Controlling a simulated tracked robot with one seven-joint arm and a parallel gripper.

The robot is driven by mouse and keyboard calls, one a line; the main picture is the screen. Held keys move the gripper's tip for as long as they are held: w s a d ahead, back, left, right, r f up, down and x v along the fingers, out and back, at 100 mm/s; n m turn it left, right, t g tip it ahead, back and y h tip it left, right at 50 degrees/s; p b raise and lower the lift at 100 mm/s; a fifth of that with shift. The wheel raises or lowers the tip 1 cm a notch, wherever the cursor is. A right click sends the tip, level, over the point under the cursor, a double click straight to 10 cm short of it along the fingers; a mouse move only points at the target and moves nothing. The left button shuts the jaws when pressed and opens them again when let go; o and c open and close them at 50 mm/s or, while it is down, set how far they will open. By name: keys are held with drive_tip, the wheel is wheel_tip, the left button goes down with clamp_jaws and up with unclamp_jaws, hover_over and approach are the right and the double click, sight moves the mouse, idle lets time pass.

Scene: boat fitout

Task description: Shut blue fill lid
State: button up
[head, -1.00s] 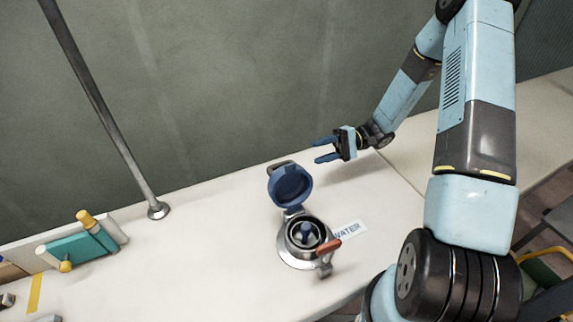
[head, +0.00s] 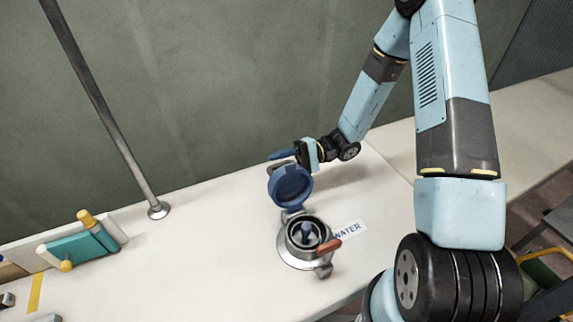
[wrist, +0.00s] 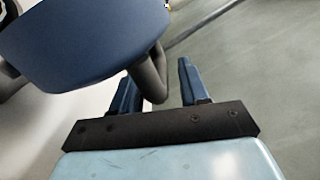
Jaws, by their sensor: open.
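The blue fill lid (head: 290,186) stands raised on its hinge behind the metal filler neck (head: 306,237), whose mouth is uncovered. A red-orange handle (head: 328,246) sits at the filler's front right. My gripper (head: 283,155) is just behind the lid, its fingers pointing left in the head view. In the wrist view the lid (wrist: 85,38) fills the upper left. There my gripper (wrist: 158,85) is open, with a grey curved bar (wrist: 150,75) showing beyond and between its fingers. I cannot tell whether a finger touches the lid.
A WATER label (head: 349,230) lies right of the filler. A metal post (head: 158,209) stands at the left, with a teal block (head: 77,248) and yellow-knobbed parts near it. The grey wall (head: 230,90) rises close behind. The white deck between post and filler is clear.

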drive_tip(key=shift+s+a, duration=0.1)
drive_tip(key=shift+a, duration=0.1)
clamp_jaws()
idle(0.4)
